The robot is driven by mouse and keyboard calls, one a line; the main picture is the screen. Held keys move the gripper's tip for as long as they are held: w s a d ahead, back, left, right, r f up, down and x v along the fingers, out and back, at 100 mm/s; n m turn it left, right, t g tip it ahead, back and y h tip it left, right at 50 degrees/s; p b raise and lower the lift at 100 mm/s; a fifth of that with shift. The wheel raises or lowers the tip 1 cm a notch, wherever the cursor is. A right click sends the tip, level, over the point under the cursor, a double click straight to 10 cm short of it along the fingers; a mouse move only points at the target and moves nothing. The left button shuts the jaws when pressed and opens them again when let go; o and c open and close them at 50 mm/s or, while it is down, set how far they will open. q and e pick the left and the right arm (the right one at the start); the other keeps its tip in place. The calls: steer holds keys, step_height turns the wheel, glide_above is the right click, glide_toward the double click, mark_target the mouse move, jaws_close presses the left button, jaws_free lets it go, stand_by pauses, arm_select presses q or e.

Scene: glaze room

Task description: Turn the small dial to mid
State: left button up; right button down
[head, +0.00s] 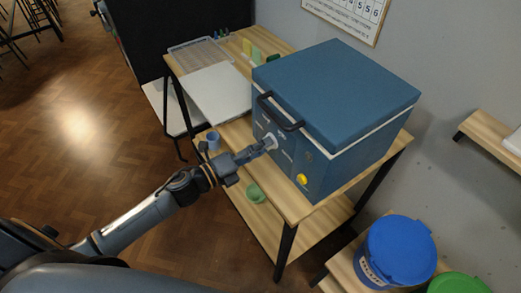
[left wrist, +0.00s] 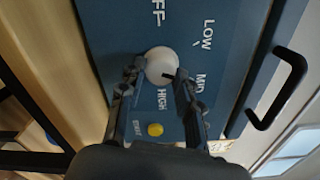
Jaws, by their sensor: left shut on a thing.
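A blue kiln-like box (head: 325,105) with a flat lid and a black handle stands on a wooden table. On its front panel is a small white round dial (left wrist: 161,65), also seen in the head view (head: 271,141). Printed words OFF, LOW, MID and HIGH surround it. A short dark mark on the dial lies on its lower right side, roughly towards MID; a finger partly hides that side. My left gripper (head: 263,148) reaches in from the left, its two fingers closed on opposite sides of the dial. My right gripper is out of view.
A yellow round knob or button (head: 301,179) sits lower on the panel. The black handle (left wrist: 277,89) juts out beside the dial. A green bowl (head: 255,192) and a blue cup (head: 213,140) stand on the lower shelf. A lidded blue bucket (head: 401,250) is at the right.

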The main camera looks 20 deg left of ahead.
arm_select(q)
steer(key=shift+f+m+b, duration=0.1)
steer(key=shift+m+b, duration=0.35)
steer(key=shift+m, duration=0.55)
steer(key=o, duration=1.1)
steer(key=shift+o, duration=0.2)
steer(key=v, duration=1.2)
